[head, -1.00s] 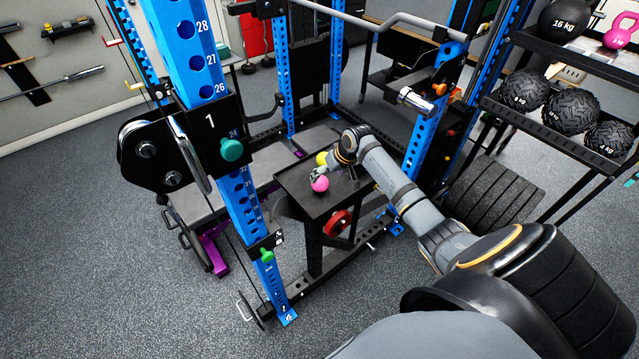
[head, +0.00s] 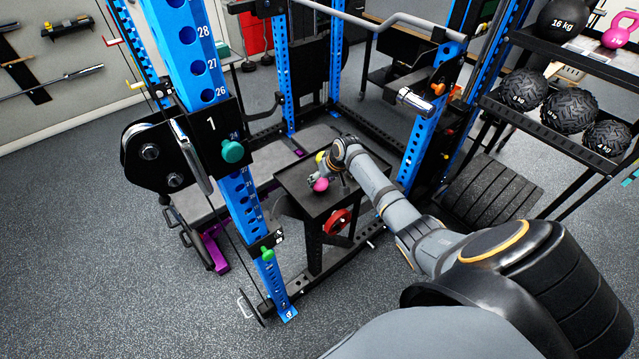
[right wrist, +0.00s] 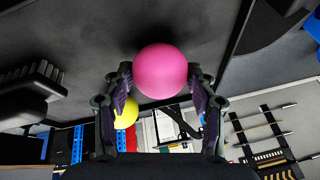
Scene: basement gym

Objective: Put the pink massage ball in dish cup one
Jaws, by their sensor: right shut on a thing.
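The pink massage ball (head: 320,184) is at the black tray-topped stand (head: 315,212) inside the rack. My right gripper (head: 322,178) is shut on it. In the right wrist view the pink ball (right wrist: 160,70) sits between the two fingertips of my right gripper (right wrist: 159,82). Whether the ball still touches the tray is hard to tell. A yellow ball (head: 320,157) lies just behind, and it also shows in the wrist view (right wrist: 126,115). I cannot make out any dish cup. My left gripper is not in view.
A blue rack upright (head: 240,190) stands left of the stand, and another blue upright (head: 418,135) stands to its right. A bench (head: 210,200) is at the left. Shelves with black medicine balls (head: 521,89) are at the right. The front left floor is clear.

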